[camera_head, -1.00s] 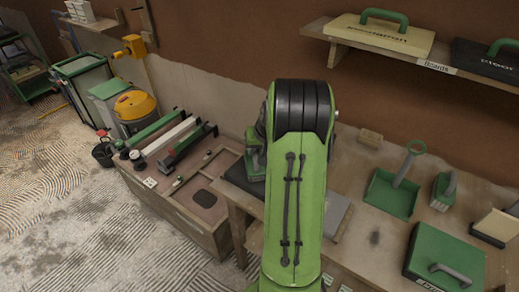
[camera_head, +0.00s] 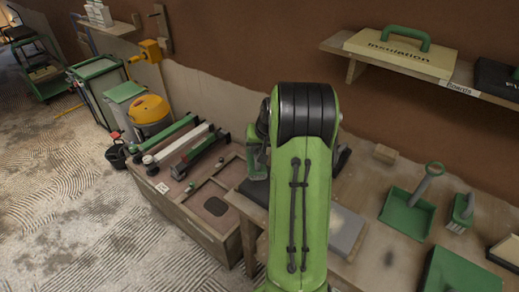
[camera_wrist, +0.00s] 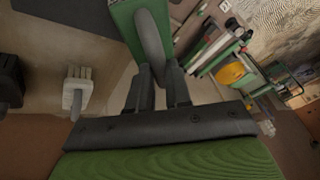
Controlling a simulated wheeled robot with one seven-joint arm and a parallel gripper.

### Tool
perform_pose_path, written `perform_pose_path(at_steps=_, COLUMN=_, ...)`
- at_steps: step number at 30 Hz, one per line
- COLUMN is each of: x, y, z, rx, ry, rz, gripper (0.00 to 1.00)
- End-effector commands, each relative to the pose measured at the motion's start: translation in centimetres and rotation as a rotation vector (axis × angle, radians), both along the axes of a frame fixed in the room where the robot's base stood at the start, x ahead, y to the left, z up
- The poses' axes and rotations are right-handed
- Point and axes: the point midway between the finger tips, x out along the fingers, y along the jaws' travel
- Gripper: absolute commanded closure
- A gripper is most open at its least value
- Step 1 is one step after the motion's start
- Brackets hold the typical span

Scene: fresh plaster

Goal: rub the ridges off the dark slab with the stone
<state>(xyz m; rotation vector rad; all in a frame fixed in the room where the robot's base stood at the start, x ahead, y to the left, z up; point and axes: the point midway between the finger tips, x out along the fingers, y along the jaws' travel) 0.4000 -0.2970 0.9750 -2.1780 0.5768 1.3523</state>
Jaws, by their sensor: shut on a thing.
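In the wrist view, my gripper (camera_wrist: 157,78) is shut on the grey handle of a green-backed block, which I take to be the stone (camera_wrist: 122,20). The block's working face is hidden. In the head view, a green part (camera_head: 254,158) shows just left of my arm, above the dark slab (camera_head: 254,191). The dark slab lies on the workbench and is mostly hidden behind my arm. Its ridges cannot be made out. I cannot tell whether the stone touches the slab.
A grey slab (camera_head: 347,229) with a pale patch lies right of my arm. A green dustpan (camera_head: 408,212), a brush (camera_head: 461,212) and a green case (camera_head: 460,272) are further right. A low wooden bench (camera_head: 190,212) stands left.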

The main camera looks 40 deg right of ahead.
Motion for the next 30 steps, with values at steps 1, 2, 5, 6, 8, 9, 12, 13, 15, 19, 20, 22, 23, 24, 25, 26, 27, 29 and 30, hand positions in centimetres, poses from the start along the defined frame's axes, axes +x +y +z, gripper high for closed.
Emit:
perform_pose_path(at_steps=1, x=0.2, y=0.1, z=0.9, rx=-0.002, ry=-0.003, rz=0.003, gripper=1.0)
perform_pose_path(at_steps=2, x=0.2, y=0.2, z=1.2, rx=-0.001, ry=-0.002, rz=0.004, gripper=1.0)
perform_pose_path(at_steps=5, x=0.4, y=0.4, z=2.1, rx=-0.001, ry=-0.002, rz=0.004, gripper=1.0)
perform_pose_path(at_steps=6, x=0.5, y=0.5, z=2.5, rx=-0.001, ry=-0.002, rz=0.004, gripper=1.0)
perform_pose_path(at_steps=8, x=0.6, y=0.6, z=3.0, rx=-0.002, ry=-0.003, rz=0.005, gripper=1.0)
perform_pose_path(at_steps=9, x=0.6, y=0.7, z=3.4, rx=-0.002, ry=-0.003, rz=0.005, gripper=1.0)
perform_pose_path(at_steps=12, x=0.8, y=0.9, z=4.1, rx=-0.003, ry=-0.003, rz=0.006, gripper=1.0)
perform_pose_path(at_steps=13, x=0.8, y=0.9, z=4.2, rx=-0.002, ry=-0.004, rz=0.006, gripper=1.0)
perform_pose_path(at_steps=15, x=0.9, y=1.0, z=4.4, rx=-0.002, ry=-0.003, rz=0.006, gripper=1.0)
perform_pose_path(at_steps=19, x=0.9, y=1.0, z=4.3, rx=-0.002, ry=-0.003, rz=0.006, gripper=1.0)
perform_pose_path(at_steps=20, x=0.9, y=1.0, z=4.3, rx=-0.002, ry=-0.003, rz=0.006, gripper=1.0)
perform_pose_path(at_steps=22, x=0.9, y=1.0, z=4.3, rx=-0.002, ry=-0.003, rz=0.006, gripper=1.0)
perform_pose_path(at_steps=23, x=0.9, y=1.0, z=4.3, rx=-0.002, ry=-0.003, rz=0.006, gripper=1.0)
perform_pose_path(at_steps=24, x=0.9, y=1.0, z=4.3, rx=-0.002, ry=-0.003, rz=0.006, gripper=1.0)
perform_pose_path(at_steps=25, x=0.9, y=1.0, z=4.3, rx=-0.002, ry=-0.003, rz=0.006, gripper=1.0)
perform_pose_path(at_steps=26, x=0.9, y=1.0, z=4.3, rx=-0.002, ry=-0.003, rz=0.006, gripper=1.0)
perform_pose_path(at_steps=27, x=0.9, y=1.0, z=4.2, rx=-0.002, ry=-0.003, rz=0.006, gripper=1.0)
perform_pose_path(at_steps=29, x=0.9, y=1.0, z=4.2, rx=-0.002, ry=-0.003, rz=0.006, gripper=1.0)
perform_pose_path(at_steps=30, x=0.9, y=1.0, z=4.2, rx=-0.002, ry=-0.003, rz=0.006, gripper=1.0)
